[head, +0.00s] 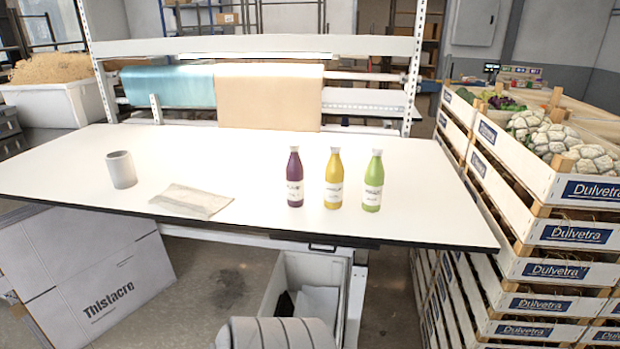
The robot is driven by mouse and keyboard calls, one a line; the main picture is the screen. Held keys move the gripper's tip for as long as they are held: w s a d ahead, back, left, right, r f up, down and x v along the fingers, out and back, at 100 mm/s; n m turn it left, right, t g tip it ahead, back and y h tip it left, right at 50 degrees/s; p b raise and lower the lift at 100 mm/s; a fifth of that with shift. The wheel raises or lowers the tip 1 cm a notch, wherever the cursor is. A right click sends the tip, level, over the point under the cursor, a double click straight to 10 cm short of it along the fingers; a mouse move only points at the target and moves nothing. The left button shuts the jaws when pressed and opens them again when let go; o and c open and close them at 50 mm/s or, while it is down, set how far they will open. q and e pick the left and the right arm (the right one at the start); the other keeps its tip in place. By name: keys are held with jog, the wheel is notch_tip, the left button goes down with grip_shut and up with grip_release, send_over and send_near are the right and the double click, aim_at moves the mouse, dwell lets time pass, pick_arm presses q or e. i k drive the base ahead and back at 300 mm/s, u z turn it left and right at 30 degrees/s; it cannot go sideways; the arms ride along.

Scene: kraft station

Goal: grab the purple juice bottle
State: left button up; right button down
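The purple juice bottle (295,178) stands upright on the white table (400,215), near its front edge. It has a white cap and a white label. It is the leftmost of a row of three bottles. A yellow bottle (333,180) stands just to its right, and a green bottle (373,182) stands at the right end. The bottles are apart, with narrow gaps between them. Neither of my grippers shows in the head view.
Stacked crates (568,233) stand close to the table's right side. A cardboard box (95,270) and an open bin (305,268) are below. The table right of the bottles is clear.

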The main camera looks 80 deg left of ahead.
aim_at(294, 169)
jog(key=u, duration=0.5)
jog(key=i, duration=0.85)
jog(key=u, duration=0.75)
